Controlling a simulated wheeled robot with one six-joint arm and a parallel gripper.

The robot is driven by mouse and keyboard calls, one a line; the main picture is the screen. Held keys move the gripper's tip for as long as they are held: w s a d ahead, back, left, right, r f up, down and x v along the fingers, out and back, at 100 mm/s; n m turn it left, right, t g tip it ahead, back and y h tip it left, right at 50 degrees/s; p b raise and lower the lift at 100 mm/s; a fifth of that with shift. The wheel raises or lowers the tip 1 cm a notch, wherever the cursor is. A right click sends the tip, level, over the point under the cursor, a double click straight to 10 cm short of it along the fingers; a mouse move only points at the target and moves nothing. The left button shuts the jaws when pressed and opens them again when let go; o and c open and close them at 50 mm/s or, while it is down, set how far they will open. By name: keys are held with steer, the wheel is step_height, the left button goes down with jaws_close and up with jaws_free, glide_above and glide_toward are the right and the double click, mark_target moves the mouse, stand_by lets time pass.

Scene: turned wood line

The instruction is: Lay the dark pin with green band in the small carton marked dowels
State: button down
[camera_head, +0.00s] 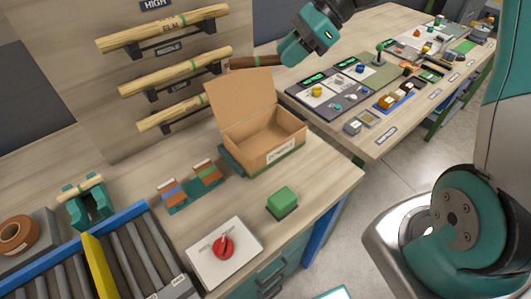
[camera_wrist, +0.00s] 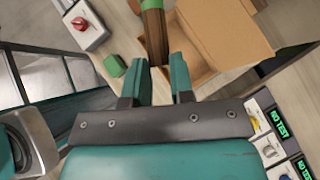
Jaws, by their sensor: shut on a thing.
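The dark brown pin (camera_head: 257,62) with a green band is held roughly level above and behind the open carton in the head view. In the wrist view the pin (camera_wrist: 155,38) runs away from between my fingers, its green band (camera_wrist: 150,5) near the top edge. My gripper (camera_head: 284,60) is shut on the pin's right end; its fingers (camera_wrist: 158,66) show in the wrist view. The small open carton (camera_head: 262,153) has a label on its front that is too small to read. Its back flap stands up. The carton (camera_wrist: 228,35) also shows in the wrist view, to the pin's right.
Light dowels (camera_head: 165,28) lie on wall brackets behind. A green block (camera_head: 282,201), a red knob on a white plate (camera_head: 207,268) and a small block rack (camera_head: 190,190) stand near the carton. A roller conveyor (camera_head: 120,268) is front left; a crowded table (camera_head: 383,143) is right.

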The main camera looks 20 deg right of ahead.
step_height(320, 180, down, 18)
steer(key=s+n+g, duration=0.1)
steer(key=shift+s+d+f, duration=0.15)
steer(key=shift+d+f, duration=0.05)
stand_by(0.3)
steer(key=shift+f, duration=0.3)
steer(key=shift+f, duration=0.35)
steer(key=c, duration=1)
jaws_free()
